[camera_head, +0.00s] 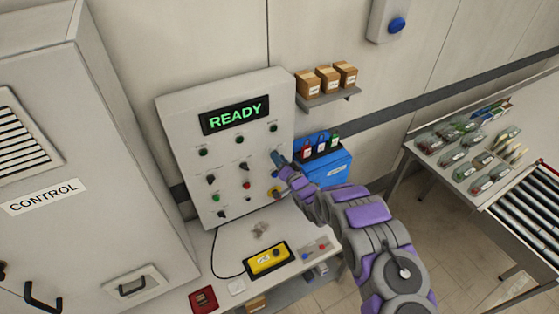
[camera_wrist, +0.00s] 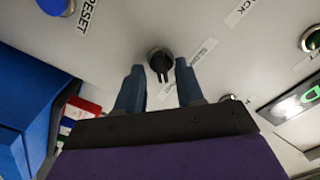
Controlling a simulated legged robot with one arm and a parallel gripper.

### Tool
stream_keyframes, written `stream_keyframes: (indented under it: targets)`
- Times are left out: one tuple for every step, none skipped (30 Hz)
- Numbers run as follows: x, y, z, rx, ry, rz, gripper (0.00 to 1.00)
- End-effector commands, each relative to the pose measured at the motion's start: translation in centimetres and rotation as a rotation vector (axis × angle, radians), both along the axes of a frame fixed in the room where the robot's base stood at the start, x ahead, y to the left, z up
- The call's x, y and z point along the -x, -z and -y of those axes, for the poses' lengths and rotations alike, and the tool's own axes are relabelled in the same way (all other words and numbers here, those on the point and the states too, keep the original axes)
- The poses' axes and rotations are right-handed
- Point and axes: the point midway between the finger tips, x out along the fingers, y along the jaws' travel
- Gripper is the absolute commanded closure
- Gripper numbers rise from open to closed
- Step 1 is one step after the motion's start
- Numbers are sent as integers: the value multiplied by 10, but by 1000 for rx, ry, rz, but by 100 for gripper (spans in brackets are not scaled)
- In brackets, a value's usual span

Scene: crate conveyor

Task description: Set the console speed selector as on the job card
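The grey console (camera_head: 228,88) stands on a desk and has a lit "READY" display (camera_head: 235,116). Its face carries several small black switches and round buttons. In the wrist view a black selector knob (camera_wrist: 160,62) lies just past the tips of my gripper (camera_wrist: 159,70), roughly between the two fingers. My gripper (camera_head: 278,157) is open, at the right side of the console face. I cannot tell whether the fingers touch the knob. The label by the knob (camera_wrist: 203,50) is too blurred to read, and I cannot make out a job card.
A blue button marked "RESET" (camera_wrist: 54,4) sits near the knob. A yellow pendant (camera_head: 268,260) and a red box (camera_head: 203,300) lie on the desk (camera_head: 222,266). A blue bin (camera_head: 328,170) stands right of the console, below a shelf of cartons (camera_head: 328,98). A control cabinet (camera_head: 80,150) is at left.

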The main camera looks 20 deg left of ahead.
Motion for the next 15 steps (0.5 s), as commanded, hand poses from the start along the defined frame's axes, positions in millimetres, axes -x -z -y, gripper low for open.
stream_keyframes:
  targets:
    - [1, 0, 1, 0, 0, 0, 63]
    - [1, 0, 1, 0, 0, 0, 63]
    - [2, 0, 2, 1, 0, 1, 63]
    - [3, 0, 4, 1, 0, 1, 63]
    - [4, -1, 5, 0, -1, 1, 63]
    - [7, -1, 8, 0, -1, 1, 63]
    - [9, -1, 10, 0, -1, 1, 63]
    - [11, 0, 13, 1, -1, 1, 63]
    - [14, 1, 16, 2, -1, -1, 63]
    - [17, 1, 19, 3, 0, -1, 63]
    - [19, 1, 22, 3, 0, -1, 63]
    - [22, 1, 26, 3, 0, -1, 63]
    - [25, 1, 29, 2, -1, -1, 63]
    - [28, 1, 32, 2, -1, -1, 63]
    - [31, 0, 36, 3, -1, 0, 63]
